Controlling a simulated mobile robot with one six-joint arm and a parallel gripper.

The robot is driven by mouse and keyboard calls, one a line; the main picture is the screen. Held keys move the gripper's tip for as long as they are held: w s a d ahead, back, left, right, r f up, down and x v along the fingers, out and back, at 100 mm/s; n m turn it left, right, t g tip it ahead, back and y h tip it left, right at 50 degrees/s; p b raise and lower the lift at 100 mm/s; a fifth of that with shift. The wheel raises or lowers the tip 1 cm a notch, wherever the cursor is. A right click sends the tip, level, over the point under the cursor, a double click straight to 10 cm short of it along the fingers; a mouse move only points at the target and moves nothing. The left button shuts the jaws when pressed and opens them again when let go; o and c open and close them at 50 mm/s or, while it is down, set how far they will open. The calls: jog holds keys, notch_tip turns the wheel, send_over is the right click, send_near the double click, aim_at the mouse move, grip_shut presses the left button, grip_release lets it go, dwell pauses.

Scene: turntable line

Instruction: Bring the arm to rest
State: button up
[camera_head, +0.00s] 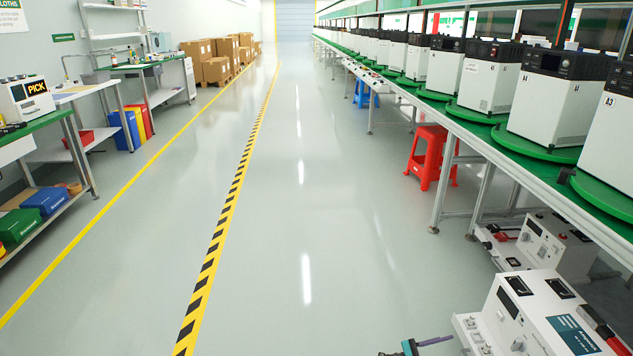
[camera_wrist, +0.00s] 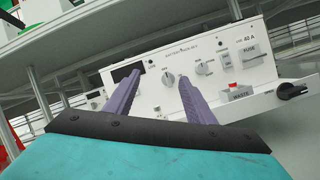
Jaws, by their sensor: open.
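My gripper (camera_head: 436,341) shows at the bottom edge of the head view, just left of a white test unit (camera_head: 545,318). Only its teal body and a purple finger show there; the rest of the arm is out of view. In the wrist view my gripper (camera_wrist: 160,80) has its two purple fingers apart with nothing between them. The fingers point at the front panel of a white unit (camera_wrist: 215,65) with knobs, a dark display and a red switch. I cannot tell the exact gap between the fingertips and the panel.
A green-topped line (camera_head: 480,130) with several white boxed devices runs along the right. A red stool (camera_head: 430,155) and a blue stool (camera_head: 366,92) stand by it. Shelves and a bench (camera_head: 45,125) line the left. The aisle floor (camera_head: 310,220) is clear.

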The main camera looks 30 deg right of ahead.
jog(key=w+a+r+t+y+p, duration=0.1)
jog(key=w+a+r+t+p, duration=0.2)
jog(key=a, duration=0.4)
jog(key=w+a+r+n+y+p, duration=0.1)
jog(key=w+a+r+p, duration=0.25)
jog(key=a, duration=0.25)
jog(key=w+a+r+t+y+p, duration=0.1)
jog(key=w+a+r+t+p, duration=0.15)
jog(key=a+p, duration=0.35)
jog(key=s+a+m+y+p, duration=0.2)
jog(key=a+y, duration=0.3)
jog(key=a, duration=0.8)
jog(key=s+a+m+y+p, duration=0.2)
jog(key=s+a+y+p, duration=0.1)
jog(key=a, duration=1)
jog(key=s+a+m+t+y+p, duration=0.1)
jog(key=s+a+y, duration=0.4)
jog(key=a, duration=0.8)
jog(key=m+y+p, duration=0.1)
jog(key=y, duration=0.1)
jog(key=shift+a+r+m+y, duration=0.3)
jog(key=shift+a+r+m, duration=0.1)
